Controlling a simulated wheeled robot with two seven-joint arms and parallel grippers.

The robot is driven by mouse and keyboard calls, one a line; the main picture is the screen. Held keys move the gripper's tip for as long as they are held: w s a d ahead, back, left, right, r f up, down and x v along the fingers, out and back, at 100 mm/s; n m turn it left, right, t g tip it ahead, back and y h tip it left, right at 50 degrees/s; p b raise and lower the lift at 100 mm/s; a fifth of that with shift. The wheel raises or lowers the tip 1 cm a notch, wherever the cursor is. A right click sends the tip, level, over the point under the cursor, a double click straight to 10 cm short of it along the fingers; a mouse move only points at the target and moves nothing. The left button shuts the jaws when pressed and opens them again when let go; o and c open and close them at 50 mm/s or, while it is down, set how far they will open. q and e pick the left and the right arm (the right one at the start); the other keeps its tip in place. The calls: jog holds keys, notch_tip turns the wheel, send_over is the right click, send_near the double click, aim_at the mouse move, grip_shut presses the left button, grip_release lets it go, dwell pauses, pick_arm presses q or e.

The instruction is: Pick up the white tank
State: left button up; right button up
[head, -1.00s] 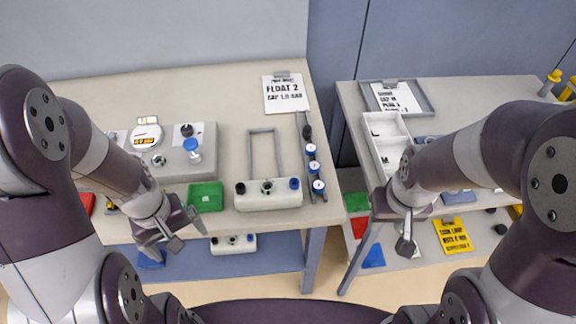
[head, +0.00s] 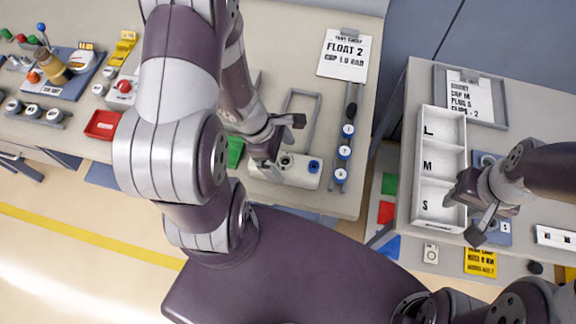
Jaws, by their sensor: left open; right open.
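The white tank (head: 301,174) is a long low block at the front edge of the left table. It has a blue cap at its right end and a dark port near its middle. My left gripper (head: 281,144) is open above and just behind the tank's left part, and it hides that end. I cannot tell whether it touches the tank. My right gripper (head: 466,214) is open and empty over the right table, near the S compartment of the white tray (head: 424,153).
A grey frame (head: 318,108) lies behind the tank. A dark strip with several blue-capped parts (head: 345,152) lies to its right. Green bin (head: 235,152) and red bin (head: 103,125) sit to its left. A clipboard sheet (head: 346,54) lies behind. A gap separates the two tables.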

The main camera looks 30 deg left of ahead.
aim_at(283, 162)
pick_arm(q)
jog(key=x, duration=0.4)
jog(key=shift+s+a+f+b, duration=0.1)
jog(key=shift+s+a+b, duration=0.1)
jog(key=shift+a+b, duration=0.15)
jog(key=shift+w+d, duration=0.1)
jog(key=shift+w, duration=0.05)
jog(key=c, duration=1.2)
jog(key=shift+c, duration=0.2)
